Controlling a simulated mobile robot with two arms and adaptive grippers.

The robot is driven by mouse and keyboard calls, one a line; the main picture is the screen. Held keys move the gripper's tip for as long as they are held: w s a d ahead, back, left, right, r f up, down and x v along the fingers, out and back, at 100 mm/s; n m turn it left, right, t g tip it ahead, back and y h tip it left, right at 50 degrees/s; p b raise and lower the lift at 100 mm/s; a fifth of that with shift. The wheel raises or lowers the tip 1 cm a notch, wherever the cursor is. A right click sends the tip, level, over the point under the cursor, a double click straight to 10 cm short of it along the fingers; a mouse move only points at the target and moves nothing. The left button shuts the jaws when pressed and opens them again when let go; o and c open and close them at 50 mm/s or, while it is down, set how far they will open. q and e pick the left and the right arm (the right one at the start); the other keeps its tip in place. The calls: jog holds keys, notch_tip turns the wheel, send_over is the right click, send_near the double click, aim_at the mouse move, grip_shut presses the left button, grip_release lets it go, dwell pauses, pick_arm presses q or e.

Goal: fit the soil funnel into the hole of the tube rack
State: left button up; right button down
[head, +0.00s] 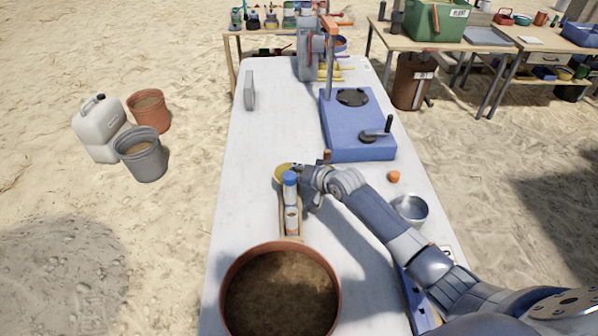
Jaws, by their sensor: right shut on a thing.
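My right gripper (303,171) reaches in from the lower right over the white table and is shut on the yellow soil funnel (281,173). The funnel shows as a round yellow rim, partly covered by the fingers and a blue cap; its spout is hidden. The narrow tan tube rack (284,227) lies just nearer than the funnel. A clear tube with a blue cap (291,212) stands at the rack and blocks part of it. I cannot see the rack's hole or whether the funnel touches the rack. My left gripper is not in view.
A large pot of soil (233,272) stands at the table's near end. A metal bowl (411,209) and an orange cap (394,176) lie right of my forearm. A blue stand (362,151) is beyond the gripper. The table's left strip is clear up to a grey block (250,91).

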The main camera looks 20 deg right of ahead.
jog(key=c, duration=1.5)
grip_release()
jog(key=v, duration=1.2)
jog(key=shift+f, duration=0.15)
